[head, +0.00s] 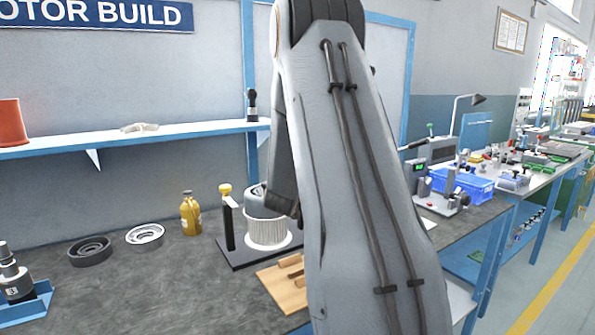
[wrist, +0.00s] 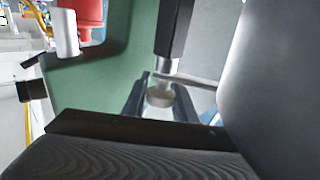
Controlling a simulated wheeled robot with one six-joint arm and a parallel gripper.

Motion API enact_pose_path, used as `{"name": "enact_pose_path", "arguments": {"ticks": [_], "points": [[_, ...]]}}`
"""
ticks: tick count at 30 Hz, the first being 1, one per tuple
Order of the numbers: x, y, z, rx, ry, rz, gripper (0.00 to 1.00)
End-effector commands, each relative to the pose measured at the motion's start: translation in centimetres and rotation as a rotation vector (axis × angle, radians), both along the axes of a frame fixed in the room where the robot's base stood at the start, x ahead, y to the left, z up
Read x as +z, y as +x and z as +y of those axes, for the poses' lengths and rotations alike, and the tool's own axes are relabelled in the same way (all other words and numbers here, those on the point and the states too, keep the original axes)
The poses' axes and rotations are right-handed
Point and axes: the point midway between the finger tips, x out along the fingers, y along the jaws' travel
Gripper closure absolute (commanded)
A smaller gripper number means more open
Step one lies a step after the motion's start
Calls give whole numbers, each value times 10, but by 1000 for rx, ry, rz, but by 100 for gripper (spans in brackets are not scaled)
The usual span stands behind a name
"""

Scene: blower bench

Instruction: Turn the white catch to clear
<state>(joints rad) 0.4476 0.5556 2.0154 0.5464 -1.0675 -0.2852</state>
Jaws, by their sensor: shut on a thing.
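In the wrist view, the two dark fingers of my gripper (wrist: 159,104) close on a small pale, rounded end piece, which looks like the white catch (wrist: 159,97). A grey metal stem comes down to it from a dark bar (wrist: 171,28), and a thin grey rod runs off to the right. The contact faces are partly hidden by the fingers. I cannot tell from this view how far the catch is turned. In the head view my arm fills the middle and hides my gripper and the catch.
In the wrist view, a red part (wrist: 84,12) and a white cylinder (wrist: 65,32) stand at upper left by a green surface (wrist: 105,72). In the head view, a ribbed white drum (head: 267,231), a yellow bottle (head: 190,214) and a blue crate (head: 463,186) flank my arm.

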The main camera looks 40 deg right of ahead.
Motion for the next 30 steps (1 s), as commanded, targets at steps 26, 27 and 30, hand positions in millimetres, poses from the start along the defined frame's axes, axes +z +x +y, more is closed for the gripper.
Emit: {"name": "enact_pose_path", "arguments": {"ticks": [26,27,30], "points": [[1,-21,34,5,-1,-2,56],[1,-26,39,5,0,-1,56],[1,-34,50,5,-1,-2,56]]}}
